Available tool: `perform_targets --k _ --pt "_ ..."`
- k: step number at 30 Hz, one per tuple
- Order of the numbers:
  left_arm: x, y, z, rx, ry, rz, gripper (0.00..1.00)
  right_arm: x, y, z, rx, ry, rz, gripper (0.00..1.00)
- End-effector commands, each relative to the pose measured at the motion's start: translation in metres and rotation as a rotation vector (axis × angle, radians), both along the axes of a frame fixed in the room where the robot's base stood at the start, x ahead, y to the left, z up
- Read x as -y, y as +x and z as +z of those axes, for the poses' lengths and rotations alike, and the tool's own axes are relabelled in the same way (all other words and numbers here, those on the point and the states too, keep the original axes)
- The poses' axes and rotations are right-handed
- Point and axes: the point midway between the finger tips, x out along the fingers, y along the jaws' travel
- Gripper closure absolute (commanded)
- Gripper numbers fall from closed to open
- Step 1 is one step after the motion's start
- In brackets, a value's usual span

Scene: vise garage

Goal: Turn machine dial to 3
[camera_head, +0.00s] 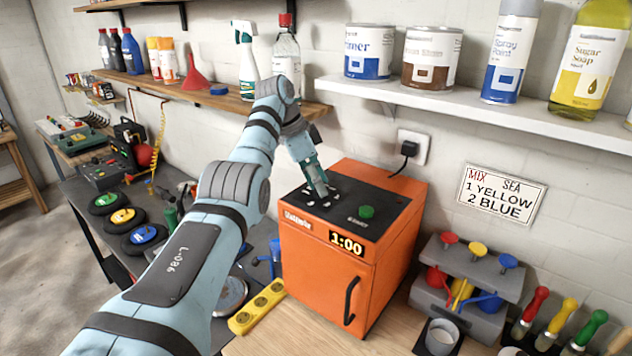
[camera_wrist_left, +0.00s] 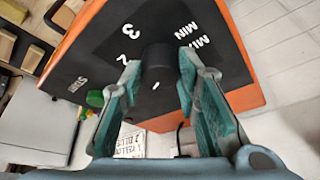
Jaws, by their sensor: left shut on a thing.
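The orange mixing machine (camera_head: 330,275) stands on the bench with a black top panel. Its display (camera_head: 346,243) reads 1:00. My left gripper (camera_head: 320,190) reaches down onto the panel. Its fingers (camera_wrist_left: 158,80) are on either side of the dial and shut on it. I cannot tell where the dial points. The gripper hides the dial in the head view. My right gripper is not in view.
A green button (camera_head: 367,212) sits on the panel near the dial. A white shelf (camera_head: 480,112) with cans hangs above right. A grey dispenser (camera_head: 468,270) with coloured knobs stands at the right. A yellow block (camera_head: 257,308) lies at the machine's left.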

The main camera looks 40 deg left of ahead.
Motion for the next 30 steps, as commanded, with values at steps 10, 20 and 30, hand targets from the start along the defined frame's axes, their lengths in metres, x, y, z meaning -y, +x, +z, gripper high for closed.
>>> perform_targets --k 10,20,30 --pt "0.0023 -0.0006 -0.0034 -0.009 -0.004 -0.018 0.98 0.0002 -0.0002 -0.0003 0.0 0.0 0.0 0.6" --pt "0.0006 -0.0014 -0.0027 -0.008 -0.003 -0.014 0.51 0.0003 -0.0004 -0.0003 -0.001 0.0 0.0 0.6" --pt "-0.0006 -0.0012 -0.0022 -0.004 0.0 0.022 0.51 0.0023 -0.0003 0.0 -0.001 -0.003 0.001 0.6"
